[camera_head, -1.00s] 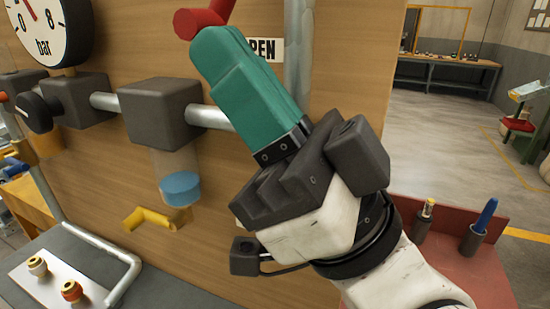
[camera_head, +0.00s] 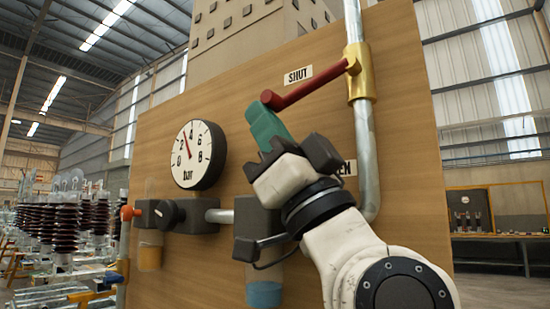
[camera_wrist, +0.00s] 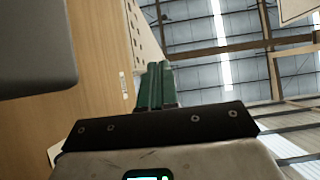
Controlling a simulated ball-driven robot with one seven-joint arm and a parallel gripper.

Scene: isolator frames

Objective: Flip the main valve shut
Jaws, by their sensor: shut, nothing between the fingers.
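The main valve is a brass body (camera_head: 361,73) on the upright pipe at the board's right edge, with a red lever (camera_head: 312,84). The lever points left and slightly down, just under the SHUT label (camera_head: 298,75); the OPEN label (camera_head: 347,168) is lower, partly behind my arm. My gripper (camera_head: 260,113) is shut and empty, its green fingers pointing up just below the lever's free end. I cannot tell whether they touch it. In the wrist view the closed fingers (camera_wrist: 155,72) show, but the lever does not.
A pressure gauge (camera_head: 199,155) sticks out of the wooden board left of my gripper. Below it a pipe carries a grey block, a black knob (camera_head: 167,214) and a cup with blue contents (camera_head: 264,293). A workbench (camera_head: 490,240) stands far off right.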

